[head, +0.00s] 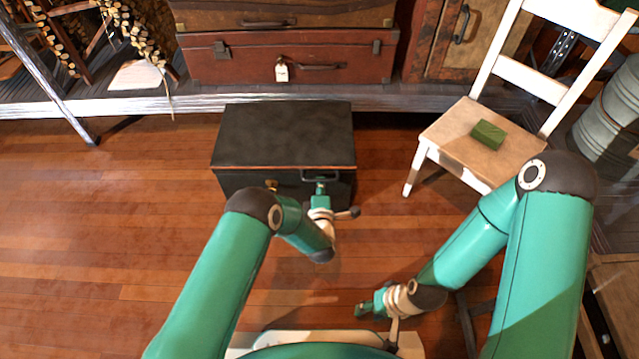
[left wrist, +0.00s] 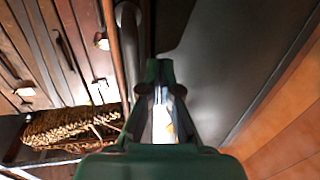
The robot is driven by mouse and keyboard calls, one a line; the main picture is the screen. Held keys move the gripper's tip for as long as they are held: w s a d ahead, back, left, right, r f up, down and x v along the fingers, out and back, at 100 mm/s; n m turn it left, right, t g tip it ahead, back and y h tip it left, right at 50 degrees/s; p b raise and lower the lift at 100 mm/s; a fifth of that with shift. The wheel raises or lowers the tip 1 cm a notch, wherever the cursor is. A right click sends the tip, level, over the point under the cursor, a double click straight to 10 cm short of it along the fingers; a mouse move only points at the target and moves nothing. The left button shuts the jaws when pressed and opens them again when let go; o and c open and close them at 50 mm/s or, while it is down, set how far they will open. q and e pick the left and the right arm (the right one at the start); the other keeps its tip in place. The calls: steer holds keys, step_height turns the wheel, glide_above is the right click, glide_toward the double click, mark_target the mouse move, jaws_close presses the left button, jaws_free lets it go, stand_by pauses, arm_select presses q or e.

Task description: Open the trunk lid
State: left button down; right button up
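The trunk (head: 283,135) is a dark box with a thin brown rim on the floor. Its lid is down. A dark handle (head: 305,176) and a small brass latch (head: 271,185) show on its front. My left gripper (head: 320,187) is at the handle, pointing toward the trunk front; whether it grips the handle is not clear. In the left wrist view its fingers (left wrist: 160,75) are close together beside the trunk's dark surface (left wrist: 235,55). My right gripper (head: 367,306) is low, away from the trunk; its finger opening is too small to tell.
A shelf edge (head: 380,97) with a red suitcase (head: 240,66) runs close behind the trunk. A white chair (head: 470,135) with a green block (head: 488,134) stands to the right. The wooden floor (head: 110,220) left of the trunk is clear.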

stand_by(0.3)
arm_select(q)
steer(key=shift+r+p, duration=0.95)
steer(key=shift+r, duration=0.4)
steer(key=shift+r+p, duration=0.8)
steer(key=shift+r, duration=0.5)
steer(key=shift+w+r, duration=0.1)
steer(key=shift+w+r+p, duration=0.15)
steer(key=shift+r+p, duration=0.6)
steer(key=shift+r, duration=0.45)
